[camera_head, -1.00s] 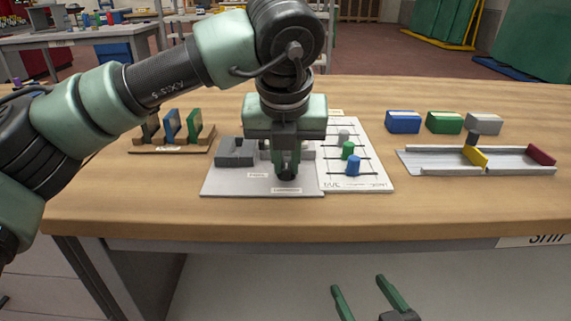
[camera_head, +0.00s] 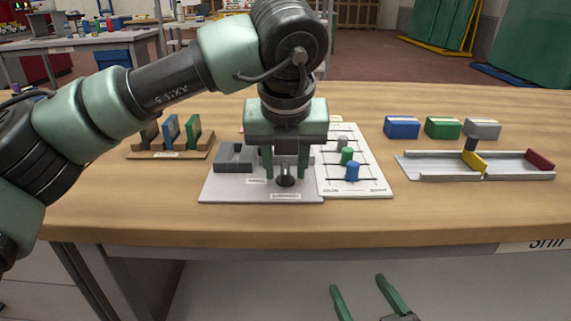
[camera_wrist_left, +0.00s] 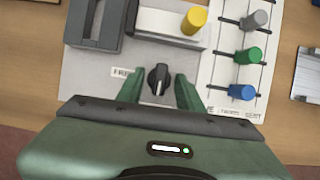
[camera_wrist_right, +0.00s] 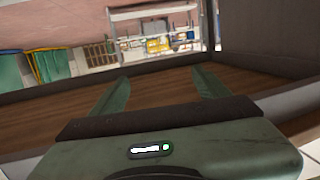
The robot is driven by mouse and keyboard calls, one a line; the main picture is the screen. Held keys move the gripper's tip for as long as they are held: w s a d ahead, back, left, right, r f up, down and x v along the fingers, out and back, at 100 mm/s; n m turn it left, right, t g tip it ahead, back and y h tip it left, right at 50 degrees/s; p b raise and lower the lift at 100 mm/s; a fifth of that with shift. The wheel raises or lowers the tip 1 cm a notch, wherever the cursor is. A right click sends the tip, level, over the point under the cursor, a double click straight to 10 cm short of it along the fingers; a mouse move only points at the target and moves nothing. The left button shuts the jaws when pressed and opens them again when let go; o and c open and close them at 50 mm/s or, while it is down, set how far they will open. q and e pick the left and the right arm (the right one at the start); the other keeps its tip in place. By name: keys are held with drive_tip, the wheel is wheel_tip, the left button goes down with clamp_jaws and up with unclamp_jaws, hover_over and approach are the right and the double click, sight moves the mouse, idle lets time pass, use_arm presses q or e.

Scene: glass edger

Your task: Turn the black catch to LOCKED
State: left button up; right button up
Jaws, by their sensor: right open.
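The black catch (camera_head: 286,181) is a round knob on the grey-white plate (camera_head: 222,191). In the left wrist view the catch (camera_wrist_left: 158,79) has its raised grip running up and down the picture, with a pale mark at its lower end. A label reading FREE (camera_wrist_left: 123,72) lies to its left. Another label (camera_head: 286,196), too small to read surely, lies in front of it in the head view. My left gripper (camera_head: 287,178) is open over the catch, a finger on each side and apart from it. My right gripper (camera_head: 358,284) is open and empty below the table's front edge.
A grey block (camera_head: 234,157) and a yellow knob (camera_wrist_left: 194,20) are on the plate. A board with grey, green and blue pegs (camera_head: 352,171) adjoins it on the right. A rack (camera_head: 168,155) stands left; a metal tray (camera_head: 430,166) lies right. The front table strip is clear.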

use_arm(q)
drive_tip(key=shift+r, duration=0.1)
drive_tip(key=shift+s+r, duration=0.1)
drive_tip(key=shift+r, duration=0.2)
drive_tip(key=p+v, duration=0.1)
drive_tip(key=v, duration=0.6)
drive_tip(key=shift+p, duration=0.35)
use_arm(e)
drive_tip(key=s+d+f+g+h, duration=0.1)
drive_tip(key=s+d+f+g, duration=0.1)
drive_tip(key=f, duration=0.5)
drive_tip(key=shift+s+g+h, duration=0.3)
drive_tip(key=shift+s+g, duration=0.35)
drive_tip(key=shift+g, duration=0.55)
